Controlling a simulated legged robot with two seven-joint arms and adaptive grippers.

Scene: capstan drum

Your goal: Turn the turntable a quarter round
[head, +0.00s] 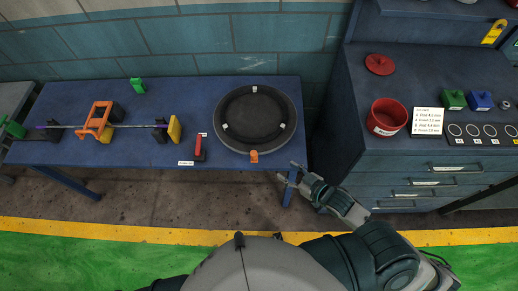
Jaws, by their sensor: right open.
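The turntable (229,139) is a black round disc with a raised rim, lying flat on the right part of the blue table. Several small white blocks stand on its inner ring. An orange tab (254,156) sticks out at its front edge, toward me. My right gripper (287,174) is open and empty, in front and to the right of the orange tab, apart from it, near the table's front right corner. My left gripper is not in view.
On the blue table (60,154), an orange bracket (96,119) sits on a long rod at left, and a red block (198,145) stands left of the turntable. A grey-blue cabinet (440,170) with a red pot (387,116) stands close at right.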

